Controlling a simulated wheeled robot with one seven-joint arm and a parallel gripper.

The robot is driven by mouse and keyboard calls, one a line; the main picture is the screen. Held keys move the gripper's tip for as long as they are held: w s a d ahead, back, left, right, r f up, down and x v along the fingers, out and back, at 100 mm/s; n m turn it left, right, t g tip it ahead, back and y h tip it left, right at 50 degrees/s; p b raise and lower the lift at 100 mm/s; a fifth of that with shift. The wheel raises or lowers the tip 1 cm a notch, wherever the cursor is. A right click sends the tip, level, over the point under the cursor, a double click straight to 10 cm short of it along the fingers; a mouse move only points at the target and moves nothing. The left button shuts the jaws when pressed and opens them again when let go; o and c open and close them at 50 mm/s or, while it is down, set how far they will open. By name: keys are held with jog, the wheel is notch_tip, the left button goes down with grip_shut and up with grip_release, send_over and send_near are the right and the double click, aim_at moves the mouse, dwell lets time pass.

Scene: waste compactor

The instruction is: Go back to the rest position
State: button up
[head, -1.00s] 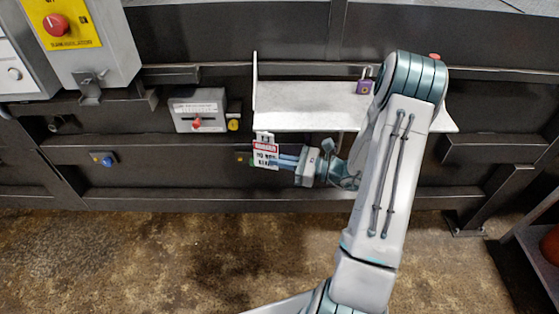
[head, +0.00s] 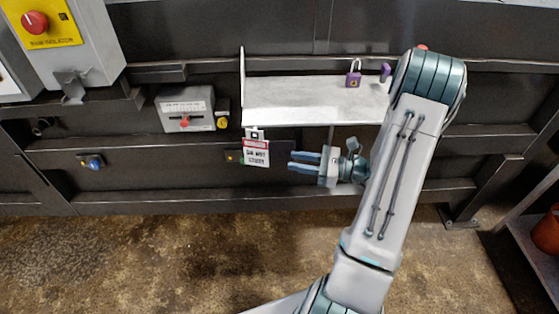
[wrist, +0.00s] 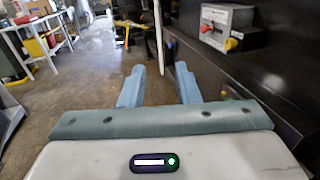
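My gripper (head: 305,161) is in front of the dark machine, just below the white shelf (head: 300,112). Its two blue fingers are apart with nothing between them. The wrist view also shows the open, empty gripper (wrist: 160,85). A red and white danger tag (head: 256,152) hangs at the shelf's left front corner, a little left of the fingertips and apart from them. A purple padlock (head: 353,79) stands on the shelf, with another small purple item (head: 385,72) to its right, close to my arm.
A grey box with a red switch (head: 187,108) is left of the shelf. A yellow panel with a red isolator knob (head: 36,22) is at upper left. A blue knob (head: 94,162) sits lower left. An orange-red object (head: 547,232) stands at far right. The floor (head: 150,260) in front is clear.

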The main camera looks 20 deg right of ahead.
jog(key=v, duration=0.5)
jog(key=s+a+r+n+g+h, duration=0.2)
jog(key=s+a+r+n+g, duration=0.1)
jog(key=a+n+g, duration=0.3)
jog(key=s+a+r+n+g+h, duration=0.2)
jog(key=s+a+n+g, duration=0.25)
jog(key=a, duration=0.25)
jog(key=s+a+r+n+t+h, duration=0.2)
jog(key=s+r+n+h, duration=0.4)
jog(key=n+h, duration=0.5)
jog(key=n+t, duration=0.1)
jog(key=n, duration=0.2)
jog(key=shift+s+a+r+t+b, duration=0.25)
jog(key=shift+r+t+b, duration=0.05)
jog(key=shift+r+t, duration=0.05)
dwell(1.5)
